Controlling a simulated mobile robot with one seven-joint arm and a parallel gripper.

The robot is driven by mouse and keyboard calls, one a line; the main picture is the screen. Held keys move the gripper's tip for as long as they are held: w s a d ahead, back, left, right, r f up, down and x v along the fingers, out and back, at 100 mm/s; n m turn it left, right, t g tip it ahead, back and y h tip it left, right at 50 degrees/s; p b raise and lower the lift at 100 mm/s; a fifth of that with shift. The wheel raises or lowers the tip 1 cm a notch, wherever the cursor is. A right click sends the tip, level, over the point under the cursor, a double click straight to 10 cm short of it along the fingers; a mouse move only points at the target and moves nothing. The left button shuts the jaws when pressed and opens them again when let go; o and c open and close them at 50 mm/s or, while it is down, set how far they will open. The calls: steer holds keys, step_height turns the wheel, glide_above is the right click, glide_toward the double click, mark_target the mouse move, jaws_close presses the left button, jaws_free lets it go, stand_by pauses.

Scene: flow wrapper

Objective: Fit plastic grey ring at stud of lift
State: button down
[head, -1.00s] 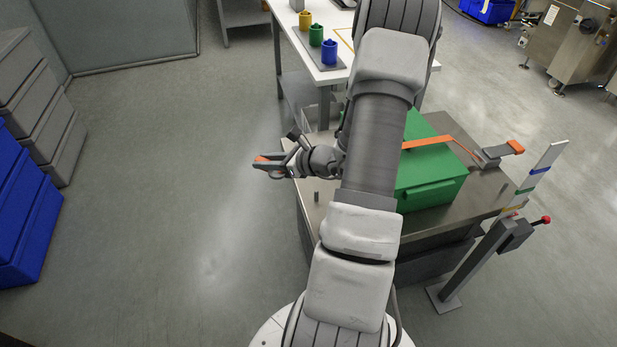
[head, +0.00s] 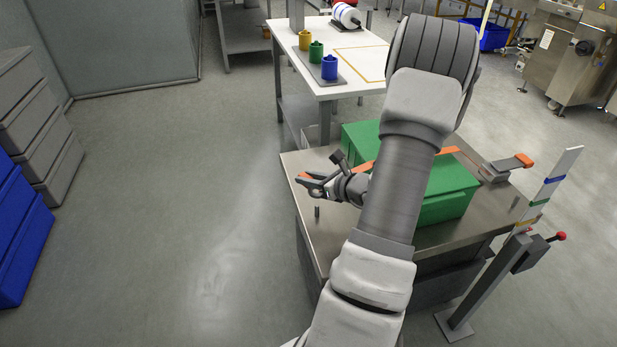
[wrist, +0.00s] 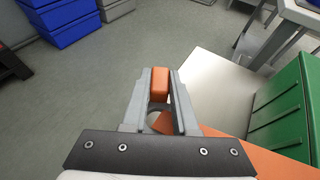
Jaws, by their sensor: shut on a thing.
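My gripper (head: 306,183) is shut on an orange piece (wrist: 160,84), which shows between its fingers in the wrist view. A grey rounded ring (wrist: 154,117) shows just behind that piece, partly hidden by the fingers; whether the two are joined is unclear. The stud (head: 317,211) is a short grey upright pin near the left edge of the steel-topped lift (head: 335,232). My gripper is above and slightly left of the stud in the head view, apart from it. The stud is not seen in the wrist view.
A post with a red-knobbed lever (head: 538,246) stands at right. A white table (head: 350,88) is behind.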

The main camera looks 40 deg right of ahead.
mark_target(308, 209)
steer(key=shift+f+b, duration=3.05)
steer(key=shift+f, duration=0.95)
steer(key=c, duration=0.6)
jaws_free()
steer(key=p+v, duration=0.5)
steer(key=v, duration=1.2)
steer(key=shift+s+r, duration=0.2)
steer(key=shift+w, duration=0.1)
